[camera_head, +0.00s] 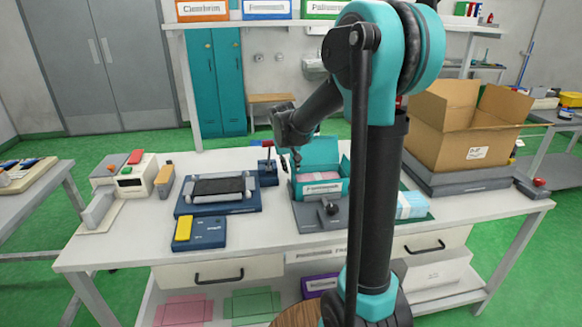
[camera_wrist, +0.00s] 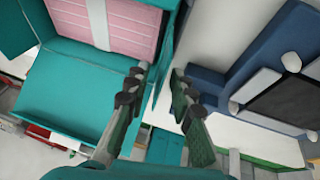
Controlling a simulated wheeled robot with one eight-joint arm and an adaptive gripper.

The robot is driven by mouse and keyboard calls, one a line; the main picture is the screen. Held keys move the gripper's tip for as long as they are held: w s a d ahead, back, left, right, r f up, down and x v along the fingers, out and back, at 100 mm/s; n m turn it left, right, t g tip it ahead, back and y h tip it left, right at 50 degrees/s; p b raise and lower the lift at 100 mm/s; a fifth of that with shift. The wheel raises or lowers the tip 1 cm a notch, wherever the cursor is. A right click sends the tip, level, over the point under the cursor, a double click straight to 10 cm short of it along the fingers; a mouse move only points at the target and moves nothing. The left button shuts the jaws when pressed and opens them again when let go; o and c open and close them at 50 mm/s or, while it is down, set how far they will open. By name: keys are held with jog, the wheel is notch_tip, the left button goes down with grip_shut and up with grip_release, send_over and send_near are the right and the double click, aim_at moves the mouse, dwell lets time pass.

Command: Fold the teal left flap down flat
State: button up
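The teal box (camera_head: 322,187) stands open on the bench, with a pink pack (camera_head: 319,176) inside. Its back flap (camera_head: 318,150) stands up; in the wrist view it is the broad panel (camera_wrist: 68,98). The left flap (camera_wrist: 168,52) shows almost edge-on in the wrist view, upright along the box's side. In the head view my gripper mostly hides it. My gripper (camera_head: 296,158) is at the box's back left corner. In the wrist view its fingers (camera_wrist: 160,80) are apart, with the left flap's edge between or just beyond them. I cannot tell whether they touch it.
A blue fixture with a dark roller (camera_head: 218,187) stands left of the box. A grey clamp with a black knob (camera_head: 328,212) is in front. Blue packs (camera_head: 411,204) and a large cardboard box (camera_head: 462,128) are to the right. The front bench edge is mostly clear.

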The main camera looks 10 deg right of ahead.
jog(key=shift+c, duration=0.6)
grip_shut()
jog(key=shift+d, duration=0.15)
jog(key=y, duration=0.2)
jog(key=d+m+y, duration=0.1)
jog(key=y, duration=0.1)
jog(key=d+y, duration=0.1)
jog(key=y, duration=0.1)
jog(key=shift+w+d+f, duration=0.1)
jog(key=shift+d+f, duration=0.05)
jog(key=y, duration=0.2)
jog(key=d+f+m+y, duration=0.1)
jog(key=y, duration=0.1)
jog(key=shift+d+t, duration=0.1)
jog(key=shift+t, duration=0.2)
jog(key=shift+d+f+m+t+y, duration=0.15)
jog(key=shift+m+y, duration=0.1)
jog(key=shift+y, duration=0.45)
jog(key=shift+d+f+m+t+y, duration=0.1)
jog(key=shift+f+m+y, duration=0.1)
jog(key=shift+y, duration=0.5)
jog(key=shift+d+f+m+t+y, duration=0.15)
jog(key=shift+m+y, duration=0.1)
jog(key=shift+y, duration=0.45)
